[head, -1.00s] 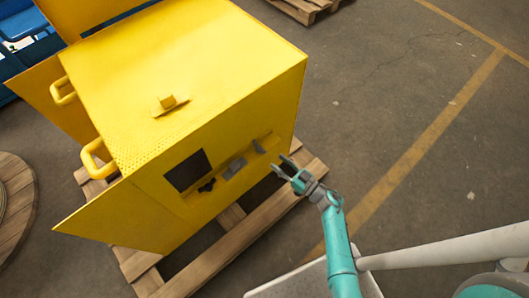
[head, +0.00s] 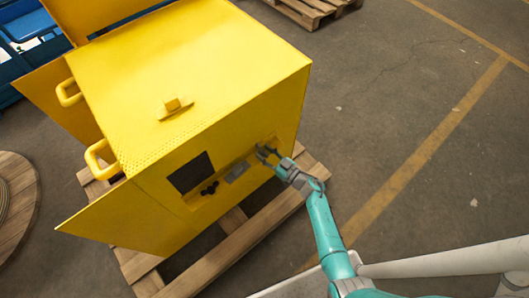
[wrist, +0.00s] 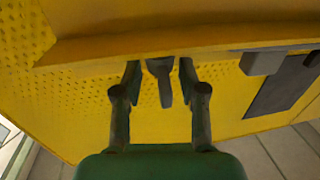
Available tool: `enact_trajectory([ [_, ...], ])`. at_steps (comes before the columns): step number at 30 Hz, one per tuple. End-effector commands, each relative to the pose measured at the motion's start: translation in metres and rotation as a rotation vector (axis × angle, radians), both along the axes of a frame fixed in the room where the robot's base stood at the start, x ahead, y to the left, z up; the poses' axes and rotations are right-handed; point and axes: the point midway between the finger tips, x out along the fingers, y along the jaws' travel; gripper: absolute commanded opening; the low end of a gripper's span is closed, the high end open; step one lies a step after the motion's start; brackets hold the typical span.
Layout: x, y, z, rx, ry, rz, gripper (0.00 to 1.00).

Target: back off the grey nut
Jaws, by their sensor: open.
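My gripper (head: 267,154) is at the right end of the yellow machine's front face in the head view. In the wrist view my gripper (wrist: 160,76) is open, with one finger on each side of a small grey part (wrist: 161,83). This part has a wide head and a narrower stem. It may be the grey nut, but its shape is too unclear to be sure. I cannot tell whether the fingers touch it. In the head view my gripper largely hides it.
The yellow machine (head: 200,75) stands on a wooden pallet (head: 240,240). Its front has a dark window (head: 190,173), black knobs (head: 209,188) and a grey block (head: 237,172). A yellow ledge (wrist: 190,40) crosses the wrist view above the fingers. Open floor lies to the right.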

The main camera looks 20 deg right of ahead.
Motion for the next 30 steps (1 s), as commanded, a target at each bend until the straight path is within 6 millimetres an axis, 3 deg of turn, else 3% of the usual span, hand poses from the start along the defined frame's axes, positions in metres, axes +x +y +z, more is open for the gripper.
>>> enact_trajectory([
  [11,0.0042,0.0023,0.0002,-0.001,0.000,0.000,0.39],
  [15,0.0041,0.0022,0.0002,-0.001,0.000,0.000,0.04],
  [16,0.0041,0.0022,0.0002,-0.001,0.000,0.000,0.00],
  [30,0.0060,-0.0007,0.0007,-0.002,-0.001,0.087,0.00],
])
